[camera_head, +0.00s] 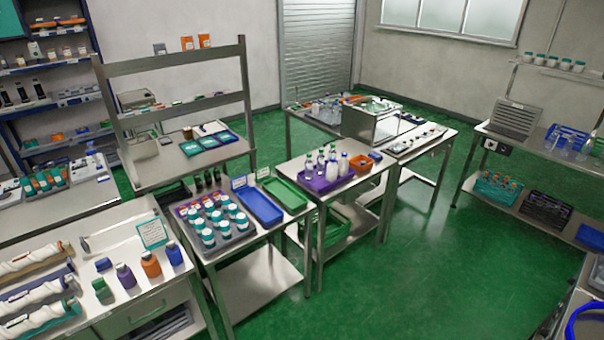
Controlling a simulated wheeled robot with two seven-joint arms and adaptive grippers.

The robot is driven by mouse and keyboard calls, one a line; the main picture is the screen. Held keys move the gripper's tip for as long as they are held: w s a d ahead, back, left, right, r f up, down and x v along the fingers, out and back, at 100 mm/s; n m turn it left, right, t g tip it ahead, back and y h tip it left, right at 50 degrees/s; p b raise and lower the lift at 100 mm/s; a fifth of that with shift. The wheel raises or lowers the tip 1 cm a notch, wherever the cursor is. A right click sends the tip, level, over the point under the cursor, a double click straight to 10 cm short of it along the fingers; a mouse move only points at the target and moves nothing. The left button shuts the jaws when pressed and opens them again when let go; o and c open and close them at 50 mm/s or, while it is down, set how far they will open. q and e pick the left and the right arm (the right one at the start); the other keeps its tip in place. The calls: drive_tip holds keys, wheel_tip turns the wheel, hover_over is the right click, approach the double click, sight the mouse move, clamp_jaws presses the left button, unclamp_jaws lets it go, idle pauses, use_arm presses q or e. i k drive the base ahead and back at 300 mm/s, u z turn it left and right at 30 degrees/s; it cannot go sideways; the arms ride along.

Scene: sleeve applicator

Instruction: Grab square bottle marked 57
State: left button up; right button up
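No number 57 is readable on any bottle at this size, so I cannot tell which one is the square bottle marked 57. A row of coloured bottles stands on the left counter: a purple one (125,277), an orange one (150,265) and a blue one (173,254). White and clear bottles (332,171) stand on a purple tray (311,183) on the middle table. Jars with teal lids (208,236) stand in a tray left of that. Neither of my grippers is in view.
A blue tray (260,207) and a green tray (285,194) lie right of the jars. An orange bin (360,165) stands beside the purple tray. A shelved bench (470,187) stands at the right. The green floor (440,270) at centre right is clear.

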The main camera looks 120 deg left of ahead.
sight(331, 172)
drive_tip(key=u, duration=3.65)
drive_tip(key=i, duration=0.75)
drive_tip(key=u, duration=0.1)
